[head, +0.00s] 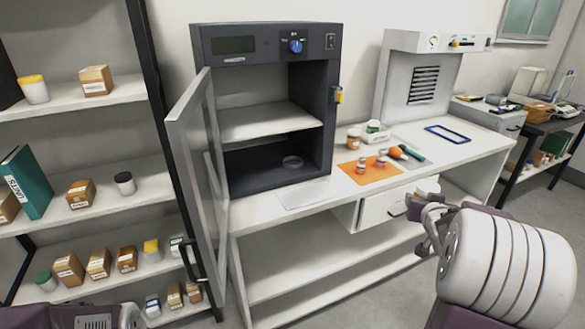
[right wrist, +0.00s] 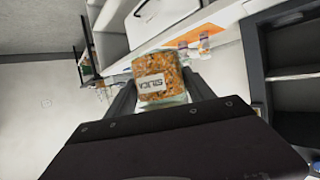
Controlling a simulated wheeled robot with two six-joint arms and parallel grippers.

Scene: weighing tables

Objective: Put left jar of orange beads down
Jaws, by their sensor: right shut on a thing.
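A jar of orange beads with a white label (right wrist: 160,80) is between the two fingers of my right gripper in the right wrist view. My right gripper (head: 432,228) is shut on it, in front of the bench at the right of the head view. A pale rounded shape (head: 428,185) shows just above the gripper there; I cannot tell if it is the jar's lid. Another jar with orange contents (head: 354,139) stands on the bench (head: 460,158), behind the orange mat (head: 353,176). My left gripper is out of view.
Small jars and an orange-handled tool lie on or by the mat. An oven (head: 268,39) stands with its door (head: 196,150) swung open toward the left. A blue frame (head: 447,134) lies on the bench. A drawer (head: 382,208) is below the bench top. Bare bench shows right of the mat.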

